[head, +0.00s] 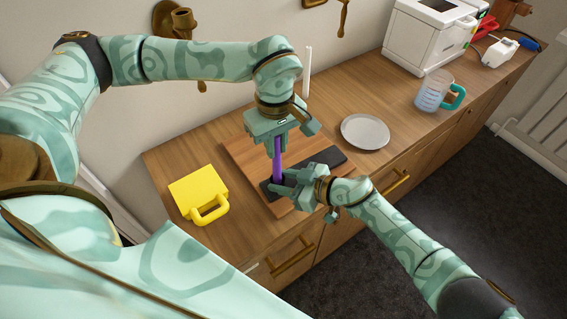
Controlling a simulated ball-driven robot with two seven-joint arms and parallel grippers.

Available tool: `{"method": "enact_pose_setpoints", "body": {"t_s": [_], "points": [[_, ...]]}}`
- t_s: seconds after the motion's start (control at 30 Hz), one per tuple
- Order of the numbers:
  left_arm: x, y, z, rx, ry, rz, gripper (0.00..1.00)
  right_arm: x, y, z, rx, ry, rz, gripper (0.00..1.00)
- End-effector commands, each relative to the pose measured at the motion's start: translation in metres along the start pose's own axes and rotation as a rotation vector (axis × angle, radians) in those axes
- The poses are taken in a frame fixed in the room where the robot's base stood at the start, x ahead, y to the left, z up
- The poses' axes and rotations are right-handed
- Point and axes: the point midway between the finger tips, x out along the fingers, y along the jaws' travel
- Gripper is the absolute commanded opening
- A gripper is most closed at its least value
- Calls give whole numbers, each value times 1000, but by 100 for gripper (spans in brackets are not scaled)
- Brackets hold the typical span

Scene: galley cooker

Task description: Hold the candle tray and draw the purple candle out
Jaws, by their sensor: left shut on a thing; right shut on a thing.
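The purple candle (277,158) stands upright above the dark candle tray (325,159). My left gripper (276,137) is shut on the upper part of the candle from above. The candle's lower end is close to the tray and partly behind my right gripper, so I cannot tell whether it is still seated in it. My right gripper (275,185) is at the near left end of the tray and is shut on the tray. The tray lies on a wooden board (238,150) on the counter.
A yellow mug-like block with a handle (195,187) stands left of the board. A grey plate (365,132) lies to the right. A measuring jug (433,90) and a white appliance (422,38) stand further right. A white upright candle (307,70) stands behind my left gripper.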

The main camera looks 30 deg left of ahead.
Motion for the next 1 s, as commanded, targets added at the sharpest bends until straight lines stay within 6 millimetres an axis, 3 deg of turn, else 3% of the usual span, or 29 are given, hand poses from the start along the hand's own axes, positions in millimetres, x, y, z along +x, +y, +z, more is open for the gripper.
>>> {"method": "enact_pose_setpoints", "body": {"t_s": [0.7, 1.0], "points": [[-35, 0, 0, 0, 1, 2, 0, 0, 0, 0, 0, 0, -1, 10], [-40, 0, 0, 1, 0, 1, 0, 0, 0, 0, 0, 0, -1, 10]]}}
